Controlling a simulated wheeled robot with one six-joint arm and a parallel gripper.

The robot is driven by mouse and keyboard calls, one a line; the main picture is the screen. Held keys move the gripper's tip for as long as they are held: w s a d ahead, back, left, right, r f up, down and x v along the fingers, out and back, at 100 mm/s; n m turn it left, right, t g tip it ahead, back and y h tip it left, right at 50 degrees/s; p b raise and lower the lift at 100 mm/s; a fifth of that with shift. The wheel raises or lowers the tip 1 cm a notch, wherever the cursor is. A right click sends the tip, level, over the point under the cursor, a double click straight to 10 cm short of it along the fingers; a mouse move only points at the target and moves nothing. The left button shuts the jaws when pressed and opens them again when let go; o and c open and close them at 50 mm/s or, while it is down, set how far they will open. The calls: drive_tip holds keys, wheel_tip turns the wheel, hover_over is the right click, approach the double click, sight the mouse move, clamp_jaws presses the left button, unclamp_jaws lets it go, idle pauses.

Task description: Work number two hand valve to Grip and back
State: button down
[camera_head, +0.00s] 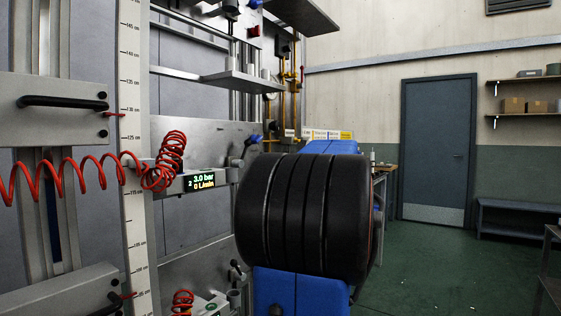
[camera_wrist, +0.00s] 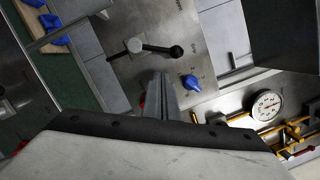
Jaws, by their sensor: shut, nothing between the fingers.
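In the wrist view a lever with a black ball end (camera_wrist: 176,52) stands out from a grey metal panel (camera_wrist: 205,30), on a pale round hub. A blue pointer knob (camera_wrist: 191,83) sits on the same panel, with small marks around it that I cannot read. My gripper (camera_wrist: 163,98) is shut and empty; its fingertips appear just below the lever and left of the blue knob. I cannot tell any contact. In the head view a lit display (camera_head: 200,182) reads 2, 3.0 bar and 0 L/min. My gripper does not show there.
In the wrist view a round gauge (camera_wrist: 267,105) and yellow pipes (camera_wrist: 290,138) are at the right. In the head view a coiled red hose (camera_head: 75,172) hangs across the left, and a shelf plate (camera_head: 235,84) juts out above the panel. Green floor (camera_head: 425,262) is clear at right.

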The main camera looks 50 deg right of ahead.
drive_tip(key=shift+w+a+r, duration=0.4)
drive_tip(key=shift+w+a, duration=0.05)
drive_tip(key=shift+a, duration=0.3)
drive_tip(key=shift+w+a+r, duration=0.4)
drive_tip(key=shift+w+a, duration=0.05)
drive_tip(key=shift+a, duration=0.3)
drive_tip(key=shift+a+r+n, duration=0.3)
drive_tip(key=shift+n, duration=0.6)
drive_tip(key=a+n, duration=0.1)
drive_tip(key=n, duration=0.2)
drive_tip(key=a+r+n+g, duration=0.1)
drive_tip(key=n, duration=0.2)
drive_tip(key=a+n+g, duration=0.1)
drive_tip(key=a+n, duration=0.1)
drive_tip(key=n, duration=0.1)
drive_tip(key=shift+s+r, duration=0.2)
drive_tip(key=v, duration=1.7)
drive_tip(key=shift+s, duration=0.25)
drive_tip(key=shift+a+r, duration=0.1)
drive_tip(key=shift+r, duration=0.05)
